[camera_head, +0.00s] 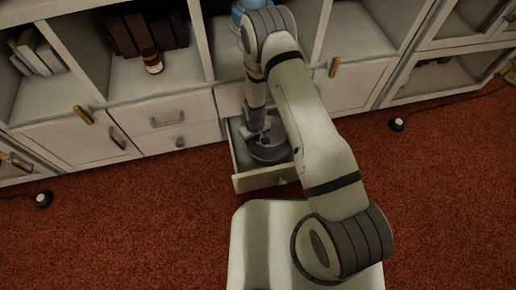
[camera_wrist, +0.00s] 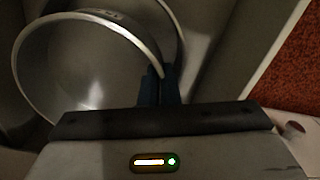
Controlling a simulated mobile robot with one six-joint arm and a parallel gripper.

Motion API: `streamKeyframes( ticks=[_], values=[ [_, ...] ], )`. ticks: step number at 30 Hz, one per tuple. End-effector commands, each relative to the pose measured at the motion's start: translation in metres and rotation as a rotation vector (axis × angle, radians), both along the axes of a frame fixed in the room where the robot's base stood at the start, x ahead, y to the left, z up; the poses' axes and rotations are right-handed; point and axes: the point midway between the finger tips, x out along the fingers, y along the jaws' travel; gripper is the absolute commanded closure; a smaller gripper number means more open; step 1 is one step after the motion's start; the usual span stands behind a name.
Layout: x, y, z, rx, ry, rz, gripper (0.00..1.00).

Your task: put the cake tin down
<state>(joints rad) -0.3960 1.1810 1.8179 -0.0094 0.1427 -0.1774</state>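The cake tin (camera_head: 272,153) is a round grey metal pan in the open drawer (camera_head: 266,182) of the white cabinet. In the wrist view the tin (camera_wrist: 85,65) shows its shiny rim and inside at the upper left. My gripper (camera_head: 261,137) reaches down into the drawer at the tin's side. In the wrist view my gripper's dark fingers (camera_wrist: 160,86) are close together with the tin's rim between them. A second curved rim shows behind the tin there. Whether the tin touches the drawer floor is hard to tell.
The drawer's walls stand close around the tin. White shelves above hold a small brown jar (camera_head: 152,62), dark books (camera_head: 128,34) and a blue object (camera_head: 240,12) partly behind my arm. The red carpet (camera_head: 120,215) in front is mostly free.

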Motion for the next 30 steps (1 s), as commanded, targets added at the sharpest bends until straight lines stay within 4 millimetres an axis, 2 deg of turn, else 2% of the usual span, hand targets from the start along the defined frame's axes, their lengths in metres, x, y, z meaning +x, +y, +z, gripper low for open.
streamKeyframes(
  ticks=[1,3,8,14,22,29,30],
  values=[
    [-0.001,0.000,-0.017,-0.001,0.002,0.002,1.00],
    [-0.001,0.001,-0.028,-0.001,0.001,0.003,1.00],
    [-0.001,0.002,-0.041,0.000,0.000,0.005,1.00],
    [-0.001,0.003,-0.069,0.000,0.000,0.006,1.00],
    [-0.001,0.003,-0.069,0.001,-0.001,0.007,1.00],
    [-0.002,0.003,-0.076,0.000,0.000,0.007,1.00],
    [-0.002,0.003,-0.075,0.000,0.000,0.007,0.94]
  ],
)
